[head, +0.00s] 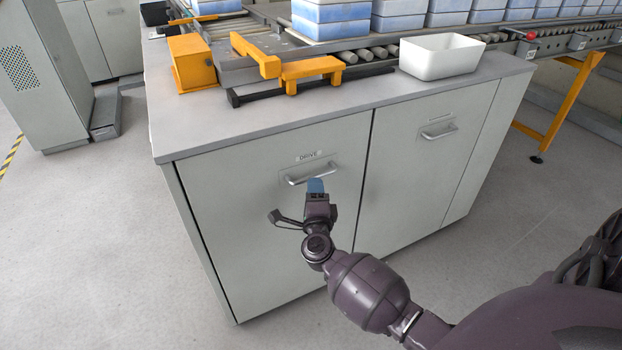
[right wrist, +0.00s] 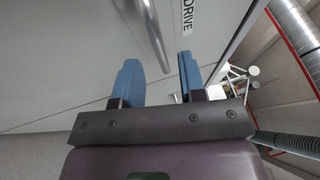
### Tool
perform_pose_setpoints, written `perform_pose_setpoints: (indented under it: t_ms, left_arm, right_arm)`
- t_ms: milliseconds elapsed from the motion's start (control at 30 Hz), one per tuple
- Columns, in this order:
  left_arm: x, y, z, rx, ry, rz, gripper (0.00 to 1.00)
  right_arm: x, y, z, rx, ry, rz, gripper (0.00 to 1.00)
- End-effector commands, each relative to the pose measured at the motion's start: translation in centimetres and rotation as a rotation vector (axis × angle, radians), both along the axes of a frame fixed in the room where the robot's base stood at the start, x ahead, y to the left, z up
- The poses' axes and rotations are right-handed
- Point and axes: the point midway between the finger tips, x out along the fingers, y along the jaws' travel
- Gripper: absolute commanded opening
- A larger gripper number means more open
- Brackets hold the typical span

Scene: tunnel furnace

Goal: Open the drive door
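The drive door (head: 270,235) is a grey cabinet front with a label reading DRIVE (head: 309,156) and a metal bar handle (head: 311,174) near its top. It looks shut. My right gripper (head: 315,185) is just below and in front of the handle. In the right wrist view its two blue fingers (right wrist: 160,80) are spread apart, with the bar handle (right wrist: 152,35) ahead of and between them. Nothing is gripped, and I cannot tell whether the fingertips overlap the bar in depth. My left gripper is not in view.
A second cabinet door (head: 415,185) with its own handle (head: 438,131) is to the right. The countertop (head: 225,130) holds a yellow mechanism (head: 285,65) and a white bin (head: 440,57). Clear floor (head: 100,250) lies left of the cabinet.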

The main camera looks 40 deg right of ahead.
Motion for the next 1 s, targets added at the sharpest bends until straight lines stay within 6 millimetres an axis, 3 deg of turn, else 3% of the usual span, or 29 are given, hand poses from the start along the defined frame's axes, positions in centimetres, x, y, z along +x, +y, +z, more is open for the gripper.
perform_pose_setpoints:
  t_ms: [300,700,933,1000]
  left_arm:
    - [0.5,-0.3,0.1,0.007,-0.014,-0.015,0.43]
    - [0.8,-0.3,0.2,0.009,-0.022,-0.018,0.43]
    - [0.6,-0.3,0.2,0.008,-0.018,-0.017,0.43]
    - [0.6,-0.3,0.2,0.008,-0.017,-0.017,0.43]
  right_arm:
    - [3.0,-2.3,0.5,0.000,0.003,0.000,0.38]
    - [3.5,-2.6,0.8,0.000,0.001,0.000,0.38]
    - [3.5,-2.6,0.7,0.000,0.001,0.000,0.04]
    - [3.5,-2.6,0.7,0.000,0.001,0.000,0.00]
